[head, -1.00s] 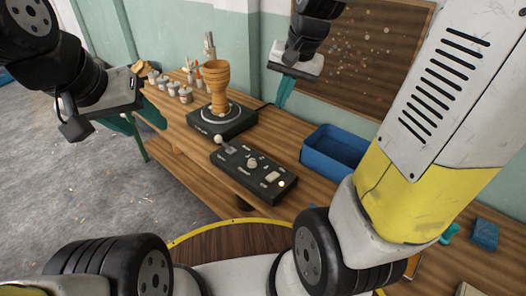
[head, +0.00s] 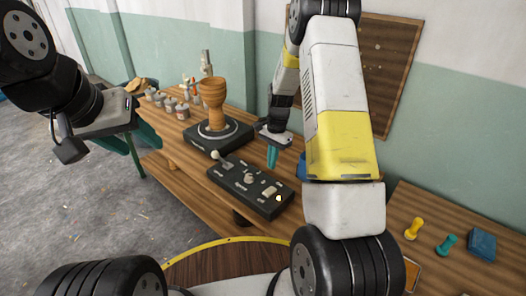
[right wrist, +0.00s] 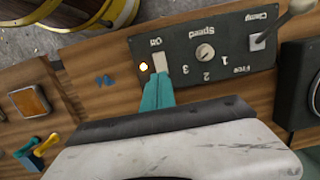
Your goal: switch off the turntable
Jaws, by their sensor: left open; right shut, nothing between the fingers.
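The turntable (head: 206,145) is a black base with a round plate, and a wooden goblet-shaped drum body (head: 213,100) stands on it. In front is its black control box (head: 232,187) with a lever, a speed knob (right wrist: 205,53) and a pale rocker switch (head: 269,191) marked Off. A small lamp (right wrist: 144,67) beside the switch glows yellow. My right gripper (head: 272,163) is shut and empty above the box's far side. In the right wrist view its tips (right wrist: 157,80) overlap the switch's (right wrist: 160,62) lower end; contact is unclear. My left gripper (head: 148,138) is open and empty, left of the bench.
Several small pots (head: 168,103) stand behind the turntable. A blue bin (head: 302,166) is mostly hidden behind my right arm.

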